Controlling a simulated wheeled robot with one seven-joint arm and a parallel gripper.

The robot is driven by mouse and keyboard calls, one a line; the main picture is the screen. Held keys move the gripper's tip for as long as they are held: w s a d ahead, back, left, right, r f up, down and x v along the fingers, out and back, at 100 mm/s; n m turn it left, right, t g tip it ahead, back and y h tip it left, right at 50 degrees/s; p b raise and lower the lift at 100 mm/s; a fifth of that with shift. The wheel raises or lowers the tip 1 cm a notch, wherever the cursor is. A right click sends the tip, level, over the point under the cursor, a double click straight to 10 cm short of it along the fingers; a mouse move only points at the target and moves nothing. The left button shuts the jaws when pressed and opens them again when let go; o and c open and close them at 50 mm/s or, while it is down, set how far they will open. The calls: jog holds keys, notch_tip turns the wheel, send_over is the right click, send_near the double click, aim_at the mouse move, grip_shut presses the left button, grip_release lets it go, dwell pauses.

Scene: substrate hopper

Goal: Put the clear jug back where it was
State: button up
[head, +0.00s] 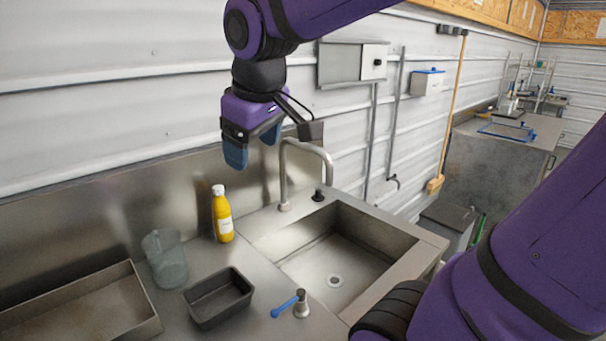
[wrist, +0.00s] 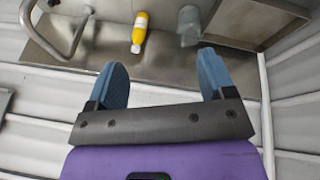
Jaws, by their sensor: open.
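The clear jug (head: 166,259) stands upright on the steel counter, between the shallow metal tray and the dark pan. In the wrist view the jug (wrist: 188,26) shows beyond my right-hand fingertip, apart from it. My gripper (head: 250,152) is open and empty, raised high above the counter near the back wall and the faucet. Its two blue fingers (wrist: 163,80) are spread wide in the wrist view, with nothing between them.
A yellow bottle (head: 222,214) stands right of the jug. A dark rectangular pan (head: 218,297) sits in front. A large metal tray (head: 135,310) lies at left. The sink (head: 345,225) with its tall faucet (head: 284,170) is at right. A blue-handled item (head: 289,305) lies by the sink's front edge.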

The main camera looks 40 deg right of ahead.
jog(key=s+d+f+m, duration=0.1)
jog(key=s, duration=0.4)
jog(key=s+f+m+t+y, duration=0.1)
jog(key=s+m, duration=0.1)
jog(key=s, duration=0.2)
jog(key=shift+s+d+f+m, duration=0.3)
jog(key=shift+s+d+f, duration=0.05)
jog(key=shift+s, duration=0.05)
